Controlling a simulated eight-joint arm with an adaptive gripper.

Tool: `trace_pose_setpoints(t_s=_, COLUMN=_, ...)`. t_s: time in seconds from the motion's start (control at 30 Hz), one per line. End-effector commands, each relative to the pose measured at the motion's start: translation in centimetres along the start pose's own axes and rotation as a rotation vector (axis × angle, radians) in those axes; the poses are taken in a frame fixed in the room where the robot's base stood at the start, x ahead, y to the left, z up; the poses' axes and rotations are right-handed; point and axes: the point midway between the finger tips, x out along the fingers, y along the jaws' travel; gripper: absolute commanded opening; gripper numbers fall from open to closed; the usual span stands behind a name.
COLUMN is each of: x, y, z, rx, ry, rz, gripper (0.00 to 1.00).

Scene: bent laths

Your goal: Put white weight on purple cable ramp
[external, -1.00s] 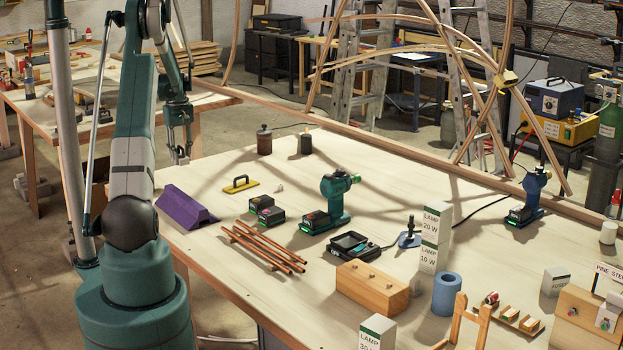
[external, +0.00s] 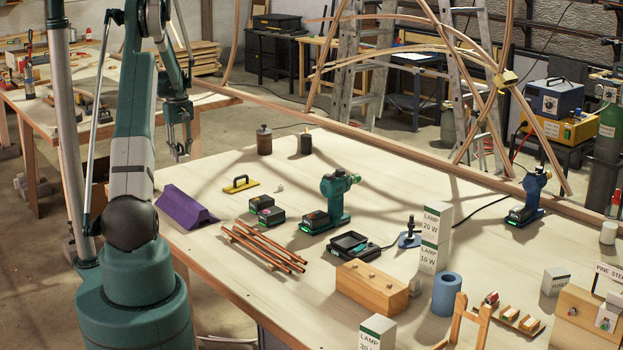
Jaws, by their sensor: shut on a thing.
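The purple cable ramp (external: 186,208) lies on the near left part of the workbench, a long ridge with sloped sides. My gripper (external: 181,153) is in the air above and behind the ramp in the picture, clear of it, with its fingers pointing down. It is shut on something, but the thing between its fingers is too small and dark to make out. I cannot make out a white weight for sure. A white cylinder (external: 608,232) stands at the far right edge of the bench, and a tiny white piece (external: 280,188) lies near the yellow float.
A brown jar-like piece (external: 264,140) and a black one (external: 306,144) stand behind. Bare bench surrounds the ramp.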

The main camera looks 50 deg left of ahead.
Motion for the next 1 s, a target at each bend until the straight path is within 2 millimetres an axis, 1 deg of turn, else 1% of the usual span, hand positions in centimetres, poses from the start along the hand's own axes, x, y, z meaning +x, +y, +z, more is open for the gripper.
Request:
trace_pose_setpoints(t_s=0.17, x=-0.6, y=-0.3, z=1.2, rx=-0.007, ry=0.000, rz=0.000, gripper=0.00)
trace_pose_setpoints(t_s=0.37, x=-1.6, y=-0.9, z=3.7, rx=-0.021, ry=0.000, rz=0.000, gripper=0.00)
trace_pose_setpoints(t_s=0.67, x=-3.3, y=-2.4, z=8.8, rx=-0.051, ry=0.000, rz=0.000, gripper=0.00)
trace_pose_setpoints(t_s=1.0, x=-4.9, y=-4.5, z=14.9, rx=-0.087, ry=0.000, rz=0.000, gripper=0.00)
